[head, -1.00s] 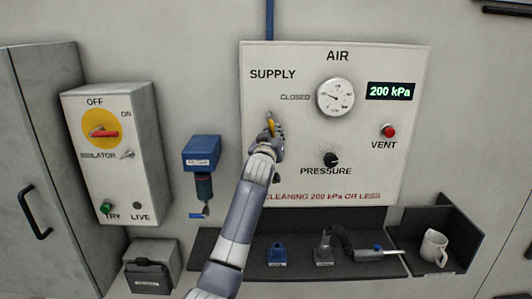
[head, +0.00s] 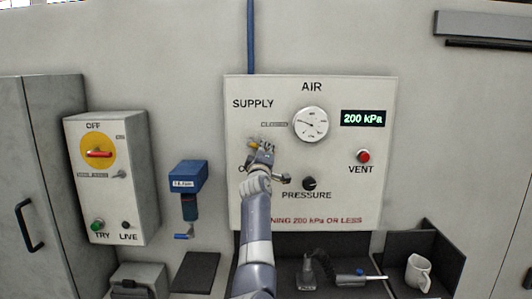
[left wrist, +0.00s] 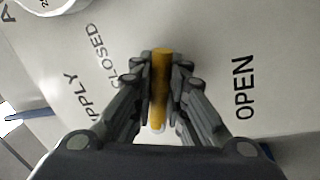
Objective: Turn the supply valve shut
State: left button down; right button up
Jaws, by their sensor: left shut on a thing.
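The supply valve's yellow handle (head: 254,147) is on the white air panel, below the word SUPPLY. My left gripper (head: 262,153) reaches it from below and hides much of it. In the left wrist view the yellow handle (left wrist: 160,85) stands lengthwise between the fingers of the left gripper (left wrist: 160,70), which are shut on it. The CLOSED label is to its left and the OPEN label to its right. In the head view most of the OPEN label is hidden by my gripper. My right gripper is not in view.
The panel carries a gauge (head: 311,124), a display (head: 365,118) reading 200 kPa, a red vent button (head: 363,156) and a black pressure knob (head: 310,184).

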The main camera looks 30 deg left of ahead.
pick_arm(q)
jog(key=shift+w+d+r+n+y+p, duration=0.15)
jog(key=shift+r+n+p, duration=0.1)
jog(key=shift+n, duration=0.3)
jog(key=shift+d+r+n+y+p, duration=0.15)
jog(key=shift+n+p, duration=0.1)
jog(key=shift+n, duration=0.3)
jog(key=shift+r+n, duration=0.1)
jog(key=shift+n, duration=0.3)
jog(key=shift+r+n+p, duration=0.2)
jog(key=shift+n+p, duration=0.35)
jog(key=shift+n, duration=0.05)
jog(key=shift+r+n+y+p, duration=0.1)
jog(key=shift+n+y+p, duration=0.25)
jog(key=shift+n, duration=0.25)
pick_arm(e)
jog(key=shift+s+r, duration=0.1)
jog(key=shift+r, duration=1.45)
pick_arm(q)
jog(key=shift+a, duration=0.1)
jog(key=shift+g+y, duration=0.25)
jog(key=shift+g, duration=0.05)
jog(key=c, duration=1.6)
grip_release()
jog(key=shift+r, duration=0.15)
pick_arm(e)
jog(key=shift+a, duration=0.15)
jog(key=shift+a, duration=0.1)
